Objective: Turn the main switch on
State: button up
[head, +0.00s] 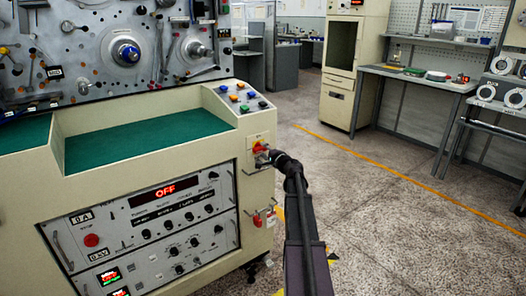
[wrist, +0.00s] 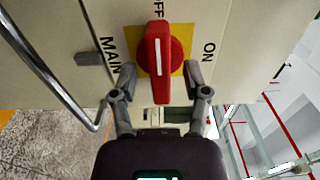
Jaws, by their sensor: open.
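The main switch (wrist: 157,58) is a red rotary knob on a yellow plate, with a white line along its handle. In the wrist view the handle lies upright in the picture, in line with the OFF label (wrist: 158,8); the ON label (wrist: 209,50) is to the right. My gripper (wrist: 160,78) is open, with one finger on each side of the handle; I cannot tell whether either touches it. In the head view the switch (head: 259,147) shows red on the machine's right side, partly hidden by my gripper (head: 266,156). The panel display (head: 166,191) reads OFF.
A second red handle (head: 257,220) sits lower on the same side. Coloured buttons (head: 240,97) are on the sloped console above. A curved metal bar (wrist: 60,85) runs left of my gripper in the wrist view. Open floor (head: 390,220) lies to the right, before a workbench (head: 420,80).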

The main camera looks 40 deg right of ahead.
jog(key=shift+w, duration=0.3)
grip_shut()
jog(key=shift+m, duration=0.3)
jog(key=m, duration=0.8)
jog(key=shift+m, duration=0.3)
jog(key=m, duration=0.4)
jog(key=shift+m, duration=2.4)
